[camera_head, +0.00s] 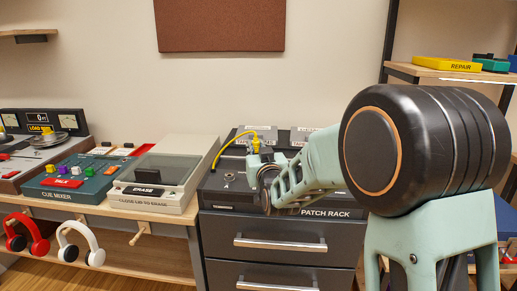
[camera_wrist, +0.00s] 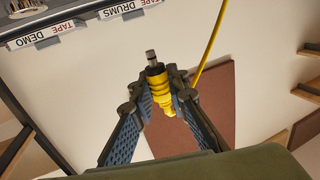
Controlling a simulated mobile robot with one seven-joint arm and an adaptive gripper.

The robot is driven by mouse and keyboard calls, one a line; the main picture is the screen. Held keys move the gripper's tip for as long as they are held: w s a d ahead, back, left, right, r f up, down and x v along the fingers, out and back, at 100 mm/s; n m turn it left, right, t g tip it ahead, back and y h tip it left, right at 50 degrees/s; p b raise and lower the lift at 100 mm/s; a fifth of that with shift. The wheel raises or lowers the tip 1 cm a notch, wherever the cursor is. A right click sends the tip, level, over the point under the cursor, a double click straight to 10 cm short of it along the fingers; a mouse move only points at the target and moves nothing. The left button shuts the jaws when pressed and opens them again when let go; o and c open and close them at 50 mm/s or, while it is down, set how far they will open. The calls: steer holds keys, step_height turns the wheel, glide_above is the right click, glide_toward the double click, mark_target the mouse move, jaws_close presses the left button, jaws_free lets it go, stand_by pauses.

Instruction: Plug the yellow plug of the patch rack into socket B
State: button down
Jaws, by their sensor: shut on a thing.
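The yellow plug (camera_wrist: 158,88) has a metal tip and a ribbed yellow body; its yellow cable (camera_wrist: 211,38) runs up out of the wrist view. My gripper (camera_wrist: 160,90) is shut on the plug, one finger on each side of its body. In the head view my gripper (camera_head: 256,157) holds the yellow plug (camera_head: 256,144) above the patch rack (camera_head: 222,188), and the cable (camera_head: 228,143) arches to the left. A round fitting (camera_head: 229,177) shows on the rack's top left. My arm hides much of the rack top, and I cannot make out which socket is B.
A grey drawer cabinet (camera_head: 280,260) is under the rack. A lidded box marked ERASE (camera_head: 165,170) and the cue mixer (camera_head: 75,181) stand to the left. Two labelled grey boxes, one of them here (camera_head: 303,135), stand behind. A shelf (camera_head: 440,70) is at the right.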

steer(key=shift+f+b, duration=0.6)
steer(key=shift+f, duration=1.3)
steer(key=shift+f+b, duration=0.85)
steer(key=shift+b, duration=0.2)
steer(key=shift+b, duration=0.4)
steer(key=shift+f+b, duration=1.05)
steer(key=shift+b, duration=0.1)
steer(key=c, duration=1.8)
jaws_free()
steer(key=shift+r, duration=0.1)
steer(key=shift+s, duration=0.1)
steer(key=v, duration=1.2)
